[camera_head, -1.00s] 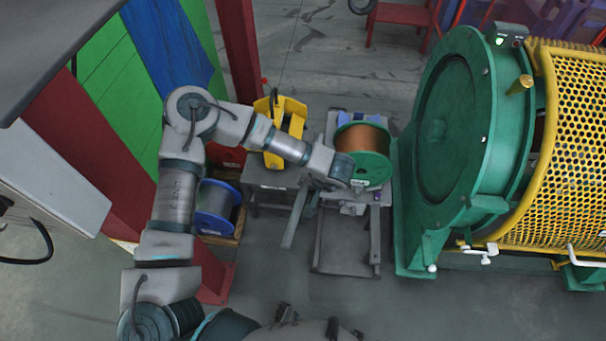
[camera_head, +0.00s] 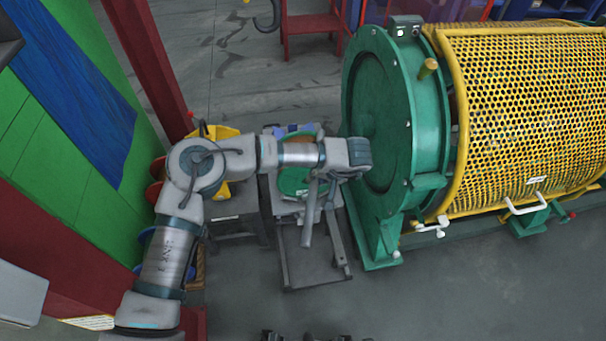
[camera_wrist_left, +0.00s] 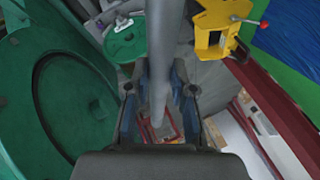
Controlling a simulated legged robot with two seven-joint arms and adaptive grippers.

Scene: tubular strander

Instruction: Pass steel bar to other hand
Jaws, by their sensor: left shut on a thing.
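My left arm reaches in from the left in the head view, and its left gripper (camera_head: 322,184) is small and partly hidden by the wrist. It holds the grey steel bar (camera_head: 308,220), which shows below the wrist, in front of the stand and left of the green machine. In the left wrist view the bar (camera_wrist_left: 158,45) passes between the two fingers of the left gripper (camera_wrist_left: 159,100), which are shut on it. Dark parts at the bottom edge of the head view are too cut off to identify. I cannot make out a right gripper.
A green-flanged spool (camera_head: 293,182) sits on a stand behind my left wrist. The green machine (camera_head: 372,110) with its yellow mesh guard (camera_head: 530,110) stands close on the right. A yellow thing (camera_head: 220,132) is behind my arm. The front floor (camera_head: 460,285) is clear.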

